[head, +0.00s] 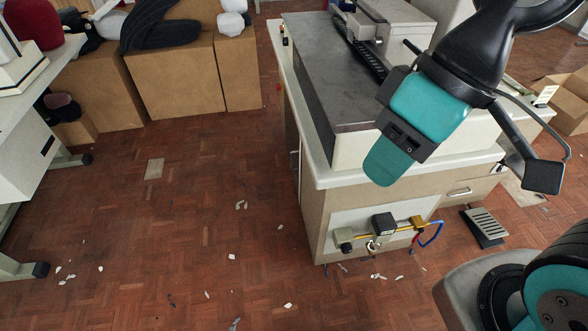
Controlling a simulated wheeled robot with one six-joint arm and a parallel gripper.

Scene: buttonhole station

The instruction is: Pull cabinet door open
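The cabinet (313,208) is the beige base of the workstation, under a white worktop. Its left side shows at a steep angle, with what looks like a small light handle (294,160) on it. I cannot make out a door edge clearly, and no open gap shows. My gripper (383,165) hangs from the upper right, in front of the machine and above the worktop's near edge in the picture. It looks well apart from the left side. Its teal tip shows from one side, so its opening is hidden, and nothing is seen held.
A valve assembly with a blue hose (384,224) sticks out of the near panel. A drawer handle (459,192) shows to its right. A foot pedal (484,226) lies on the floor. Cardboard boxes (175,82) stand back left. The wooden floor (190,210) left of the cabinet is open, with scattered scraps.

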